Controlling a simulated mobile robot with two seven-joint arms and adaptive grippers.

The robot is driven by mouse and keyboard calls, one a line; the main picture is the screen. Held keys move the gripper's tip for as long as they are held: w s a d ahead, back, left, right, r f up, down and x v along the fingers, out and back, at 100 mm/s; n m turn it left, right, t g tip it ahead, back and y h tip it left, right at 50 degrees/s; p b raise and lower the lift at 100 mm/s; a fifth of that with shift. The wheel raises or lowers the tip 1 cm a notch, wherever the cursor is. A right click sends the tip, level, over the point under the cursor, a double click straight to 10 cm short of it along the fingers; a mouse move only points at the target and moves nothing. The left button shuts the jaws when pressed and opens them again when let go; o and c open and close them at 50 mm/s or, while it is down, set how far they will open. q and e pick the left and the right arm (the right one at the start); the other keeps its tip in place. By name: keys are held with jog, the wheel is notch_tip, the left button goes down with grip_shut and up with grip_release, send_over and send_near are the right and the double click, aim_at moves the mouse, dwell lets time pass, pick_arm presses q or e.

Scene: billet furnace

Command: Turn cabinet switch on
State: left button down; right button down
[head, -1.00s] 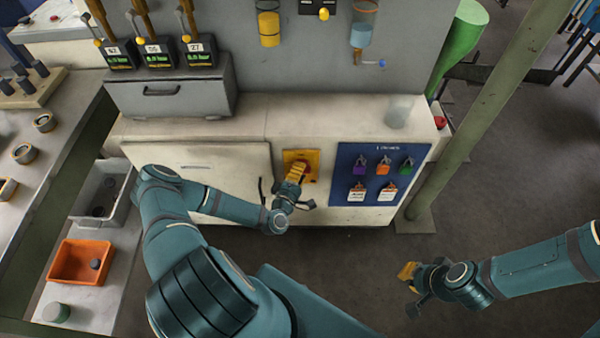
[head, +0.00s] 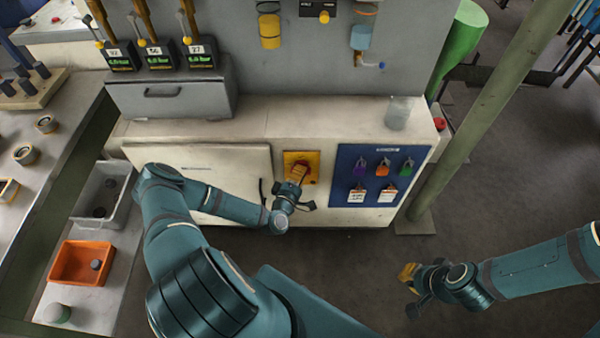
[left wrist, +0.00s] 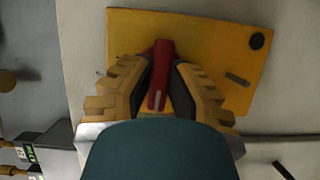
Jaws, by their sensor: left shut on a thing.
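The cabinet switch is a red handle (left wrist: 160,75) on a yellow plate (left wrist: 222,45), which also shows on the cabinet front in the head view (head: 312,158). My left gripper (head: 299,172) is at the plate. In the left wrist view, its yellow ridged fingers with dark pads (left wrist: 161,88) sit on both sides of the red handle and are shut on it. The base of the handle is partly hidden by the fingers. My right gripper (head: 406,276) hangs over the floor at the right, away from the cabinet; its finger opening is not clear.
A blue panel (head: 345,172) with colored padlocks and tags is right of the switch. A glass (head: 398,113) stands on the cabinet ledge. A green post (head: 480,120) rises at the right. An orange bin (head: 62,264) and grey bin (head: 88,219) are at the left.

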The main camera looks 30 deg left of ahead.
pick_arm(q)
jog(key=m+p, duration=0.1)
jog(key=m+g+p, duration=0.1)
jog(key=m+p, duration=0.1)
jog(key=shift+w+d+r, duration=0.1)
jog(key=shift+r, duration=0.25)
jog(key=m+g+y+p, duration=0.1)
jog(key=m+g+p, duration=0.1)
jog(key=m+p, duration=0.1)
jog(key=shift+m+p, duration=0.3)
jog(key=shift+p, duration=0.05)
jog(key=m+g+y+p, duration=0.1)
jog(key=m+p, duration=0.1)
jog(key=m, duration=0.1)
jog(key=shift+w+d+g+p, duration=0.1)
jog(key=shift+g+p, duration=0.2)
jog(key=shift+p, duration=0.05)
jog(key=shift+m+g+y+p, duration=0.4)
jog(key=shift+m+y, duration=0.3)
jog(key=shift+m, duration=0.2)
jog(key=shift+f+m+g+y, duration=0.1)
jog(key=shift+m+g+y, duration=0.25)
jog(key=shift+m, duration=0.35)
jog(key=c, duration=0.9)
grip_release()
